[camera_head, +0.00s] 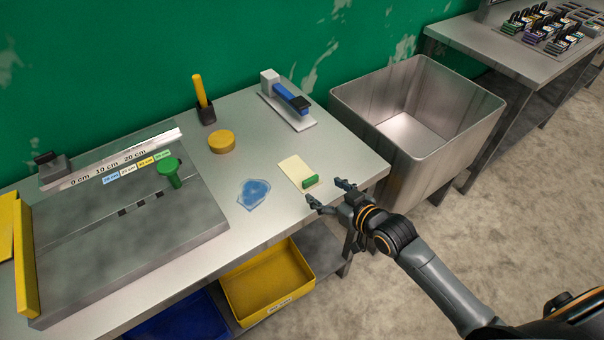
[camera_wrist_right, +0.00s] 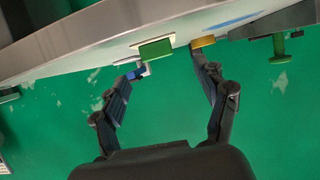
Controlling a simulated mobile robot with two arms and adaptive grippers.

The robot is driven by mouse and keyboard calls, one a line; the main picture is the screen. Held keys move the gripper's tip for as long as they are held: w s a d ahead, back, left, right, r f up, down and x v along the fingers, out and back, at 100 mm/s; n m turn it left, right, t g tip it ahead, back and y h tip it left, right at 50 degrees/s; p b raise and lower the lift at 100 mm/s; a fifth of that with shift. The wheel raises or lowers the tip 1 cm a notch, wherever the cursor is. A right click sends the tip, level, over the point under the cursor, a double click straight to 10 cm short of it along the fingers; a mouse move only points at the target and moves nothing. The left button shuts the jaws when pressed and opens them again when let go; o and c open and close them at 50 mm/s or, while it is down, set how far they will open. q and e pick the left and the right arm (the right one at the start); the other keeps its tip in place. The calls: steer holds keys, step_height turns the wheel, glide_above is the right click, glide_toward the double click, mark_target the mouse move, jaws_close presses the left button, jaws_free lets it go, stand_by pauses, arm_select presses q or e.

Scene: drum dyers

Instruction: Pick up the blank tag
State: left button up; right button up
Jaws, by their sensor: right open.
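The blank tag looks to be the cream card (camera_head: 295,169) lying flat near the table's front right edge. A small green block (camera_head: 310,181) sits at the card's near end and stands up from it. My right gripper (camera_head: 327,193) is open and empty, just to the right of and nearer than the green block, close to the table edge. In the right wrist view the green block (camera_wrist_right: 156,50) shows ahead, between the open fingers (camera_wrist_right: 166,62) and apart from them. My left gripper is not in view.
The metal table (camera_head: 262,124) also holds a blue translucent piece (camera_head: 254,194), a yellow disc (camera_head: 222,141), a stapler-like tool (camera_head: 290,97) and a measuring board (camera_head: 110,235) with a green knob (camera_head: 170,170). A deep metal bin (camera_head: 345,100) stands right; a yellow crate (camera_head: 302,262) sits below.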

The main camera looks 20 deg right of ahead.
mark_target(311, 179)
steer(key=x, duration=0.3)
steer(key=shift+w+d+f, duration=0.1)
steer(key=shift+w, duration=0.15)
steer(key=shift+p+x, duration=0.6)
steer(key=shift+x, duration=2.05)
steer(key=shift+r, duration=0.2)
steer(key=shift+c, duration=0.4)
steer(key=c, duration=0.9)
